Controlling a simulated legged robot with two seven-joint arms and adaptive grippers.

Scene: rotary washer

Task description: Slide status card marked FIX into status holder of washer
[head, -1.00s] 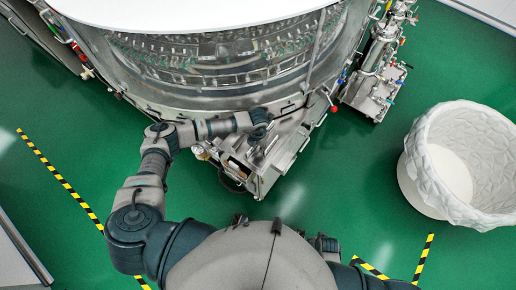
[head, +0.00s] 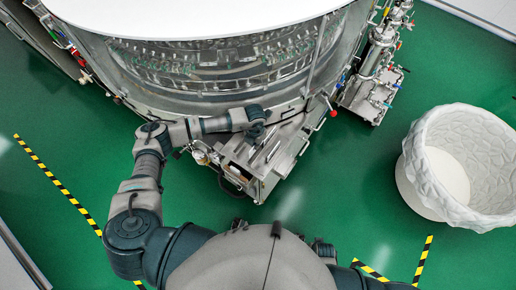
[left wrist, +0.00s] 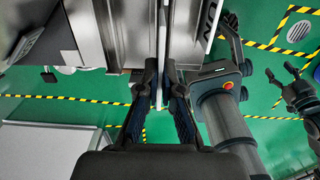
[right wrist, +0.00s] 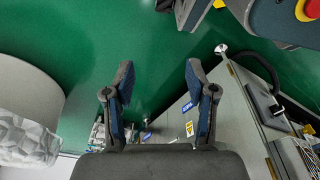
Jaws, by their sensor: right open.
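The washer (head: 215,92) is a large round metal and glass machine at the top of the head view. My left gripper (left wrist: 160,75) is over the metal front unit (head: 290,150) of the washer. In the left wrist view its fingers are close together on a thin pale card (left wrist: 160,48), seen edge-on, so its marking cannot be read. The status holder cannot be made out clearly. A plate with the letters UN (left wrist: 208,20) stands just right of the card. My right gripper (right wrist: 159,75) is open and empty, low beside a grey cabinet.
A white textured tub (head: 472,160) stands at the right on the green floor. A piping unit (head: 372,85) stands right of the washer. The grey cabinet (right wrist: 225,120) bears a yellow warning label (right wrist: 189,129). Yellow-black tape (head: 60,185) marks the floor, which is mostly clear.

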